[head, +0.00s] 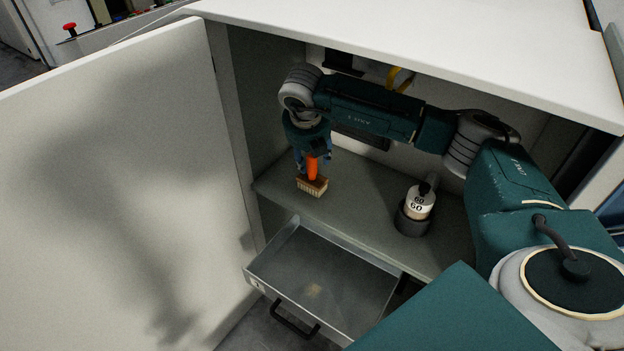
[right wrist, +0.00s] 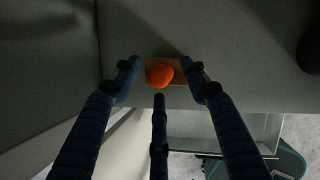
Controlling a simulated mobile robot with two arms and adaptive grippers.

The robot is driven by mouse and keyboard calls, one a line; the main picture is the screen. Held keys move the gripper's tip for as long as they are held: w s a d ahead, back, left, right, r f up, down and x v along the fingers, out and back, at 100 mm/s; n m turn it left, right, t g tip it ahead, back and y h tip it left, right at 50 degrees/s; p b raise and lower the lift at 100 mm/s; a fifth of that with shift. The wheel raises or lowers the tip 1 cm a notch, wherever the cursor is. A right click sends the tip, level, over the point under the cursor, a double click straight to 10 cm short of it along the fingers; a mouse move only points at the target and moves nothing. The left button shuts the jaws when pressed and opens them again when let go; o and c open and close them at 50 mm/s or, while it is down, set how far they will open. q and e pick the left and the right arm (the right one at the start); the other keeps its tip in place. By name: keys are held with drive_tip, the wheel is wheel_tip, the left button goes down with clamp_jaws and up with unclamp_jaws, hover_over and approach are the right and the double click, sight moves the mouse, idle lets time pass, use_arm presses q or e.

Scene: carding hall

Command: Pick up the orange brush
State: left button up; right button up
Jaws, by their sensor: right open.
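The orange brush (head: 313,183) stands upright on the cabinet shelf (head: 357,195), with a wooden bristle block below and an orange handle pointing up. In the right wrist view the orange handle end (right wrist: 160,75) shows between the fingertips, with the wooden block behind it. My right gripper (head: 313,160) is open around the top of the handle from above; its fingers also show in the right wrist view (right wrist: 162,82). I cannot tell whether any finger touches the handle. My left gripper is not in view.
A white-topped container marked 60 (head: 418,203) stands in a dark holder on the shelf, right of the brush. An open metal drawer (head: 272,240) juts out below the shelf. The open cabinet door (head: 110,190) is at left; the cabinet top (head: 450,40) overhangs my arm.

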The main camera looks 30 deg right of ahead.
clamp_jaws()
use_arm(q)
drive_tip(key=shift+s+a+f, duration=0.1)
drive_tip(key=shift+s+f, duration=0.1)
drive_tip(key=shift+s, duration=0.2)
use_arm(e)
drive_tip(key=shift+r, duration=0.15)
